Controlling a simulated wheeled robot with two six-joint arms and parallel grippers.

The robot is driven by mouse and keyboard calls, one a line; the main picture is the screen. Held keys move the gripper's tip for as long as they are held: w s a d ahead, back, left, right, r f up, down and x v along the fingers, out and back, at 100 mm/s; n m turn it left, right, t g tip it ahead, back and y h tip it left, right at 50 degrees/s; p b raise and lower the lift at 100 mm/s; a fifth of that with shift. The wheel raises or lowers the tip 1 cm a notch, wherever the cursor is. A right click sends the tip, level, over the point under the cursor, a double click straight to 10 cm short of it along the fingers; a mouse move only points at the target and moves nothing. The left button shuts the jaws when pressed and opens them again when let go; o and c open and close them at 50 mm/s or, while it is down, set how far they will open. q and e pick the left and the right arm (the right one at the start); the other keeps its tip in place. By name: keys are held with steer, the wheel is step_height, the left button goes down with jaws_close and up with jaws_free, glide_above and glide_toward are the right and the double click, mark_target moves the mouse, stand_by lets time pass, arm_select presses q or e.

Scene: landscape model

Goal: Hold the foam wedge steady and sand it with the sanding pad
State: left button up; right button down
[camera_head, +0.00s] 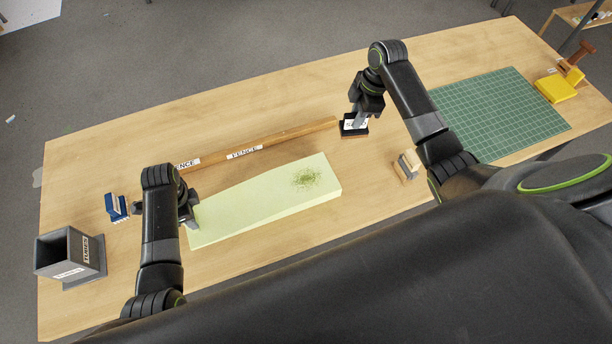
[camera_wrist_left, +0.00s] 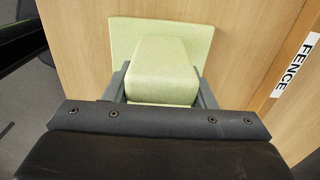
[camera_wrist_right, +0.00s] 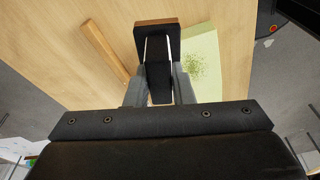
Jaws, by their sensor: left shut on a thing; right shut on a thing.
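The pale green foam wedge (camera_head: 255,202) lies on the table in front of the fence. A patch of dark green specks (camera_head: 307,177) marks its top near the right end. My left gripper (camera_head: 189,212) is shut on the wedge's left end; the left wrist view shows the foam (camera_wrist_left: 163,75) between the fingers. My right gripper (camera_head: 357,116) is shut on the sanding pad (camera_head: 353,131), a dark block with a brown underside. The pad is behind and right of the wedge, apart from it. The right wrist view shows the pad (camera_wrist_right: 157,45) between the fingers; whether it touches the table is unclear.
The wooden fence (camera_head: 285,136) runs behind the wedge. A blue brush (camera_head: 116,207) and a grey tubes holder (camera_head: 70,254) stand at left. A small block (camera_head: 407,166) lies right of the wedge. A green cutting mat (camera_head: 505,112) and yellow block (camera_head: 555,88) are farther right.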

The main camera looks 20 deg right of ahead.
steer(key=s+a+f+n+g, duration=0.15)
steer(key=a+n, duration=0.25)
steer(key=a, duration=0.6)
steer(key=s+a+f+n, duration=0.2)
steer(key=a+n, duration=0.3)
steer(key=a, duration=0.5)
steer(key=shift+d+x, duration=0.25)
steer(key=shift+x, duration=1.65)
steer(key=shift+d+x, duration=0.2)
steer(key=shift+x, duration=1.7)
steer(key=shift+w+d+f, duration=0.2)
steer(key=shift+d+f, duration=0.05)
steer(key=shift+f, duration=0.1)
steer(key=shift+d+f, duration=0.1)
steer(key=shift+d, duration=4.95)
steer(key=shift+a, duration=5.5)
steer(key=shift+w+d, duration=0.2)
steer(key=shift+d, duration=5.3)
steer(key=shift+a, duration=5.5)
steer(key=a+v, duration=0.1)
steer(key=v, duration=0.7)
steer(key=shift+s+r, duration=0.25)
